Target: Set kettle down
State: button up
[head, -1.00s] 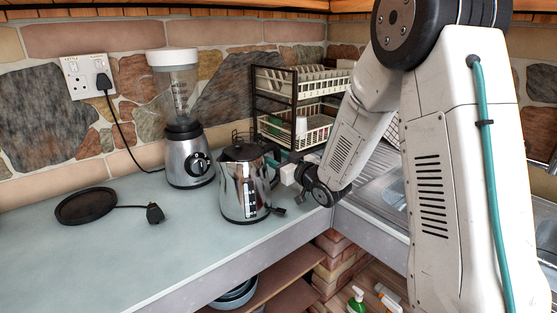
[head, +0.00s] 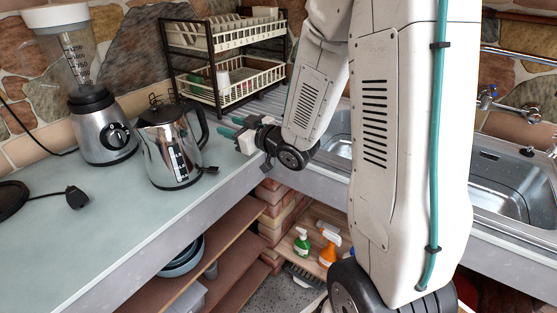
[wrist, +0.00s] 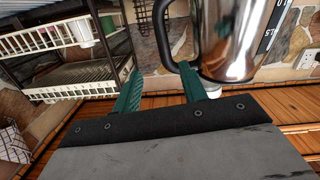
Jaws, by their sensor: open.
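The kettle (head: 172,150) is shiny steel with a black lid and black handle. It stands upright on the pale counter (head: 110,210), to the left of my gripper in the head view. My gripper (head: 230,127) is open and empty, with green fingers, apart from the kettle. In the wrist view the kettle (wrist: 232,38) is at the top right, its black handle (wrist: 180,40) beyond the open fingers of my gripper (wrist: 164,88). Nothing shows between the fingers.
A blender (head: 100,125) stands left of the kettle. A black round base (head: 12,198) and a plug (head: 77,197) lie at the left. A dish rack (head: 225,65) stands behind my gripper. A sink (head: 500,185) is at the right; shelves (head: 215,240) lie below the counter.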

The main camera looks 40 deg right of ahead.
jog(key=s+a+r+m+g+h, duration=0.2)
jog(key=s+g, duration=0.5)
jog(key=s, duration=0.9)
jog(key=s+a+r+m+g+h, duration=0.2)
jog(key=s+g, duration=0.6)
jog(key=s, duration=0.8)
notch_tip(320, 180, up, 2)
jog(key=shift+s+a+r+h, duration=0.2)
jog(key=shift+s+a+h, duration=0.2)
jog(key=shift+a, duration=0.15)
jog(key=shift+c, duration=0.3)
